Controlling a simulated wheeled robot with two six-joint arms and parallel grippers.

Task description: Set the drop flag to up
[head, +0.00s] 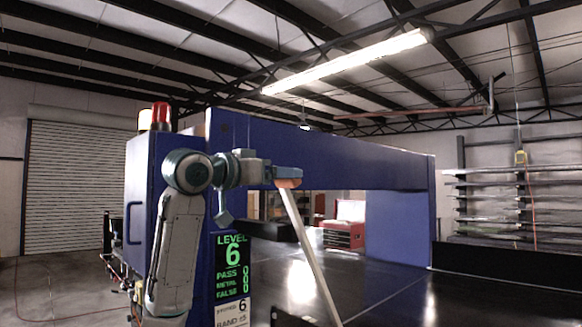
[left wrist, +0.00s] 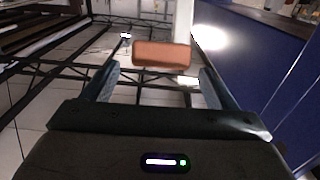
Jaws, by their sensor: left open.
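A pale bar (head: 312,252) rises at a slant, leaning left, from the dark conveyor, with an orange block (head: 290,183) at its upper end. I take this to be the drop flag; no label on it can be read. My left gripper (head: 288,172) is at that upper end. In the left wrist view the open jaws (left wrist: 158,72) have the orange block (left wrist: 161,54) centred between or just past the fingertips, with gaps on both sides. The pale bar (left wrist: 182,20) runs on behind it. My right gripper is not in view.
The blue detector arch (head: 335,155) stands close behind my left arm. Its green display (head: 232,265) reads level 6, with zeros for pass, metal and false. A red and white beacon (head: 155,117) is on top. The dark conveyor surface (head: 375,280) looks clear.

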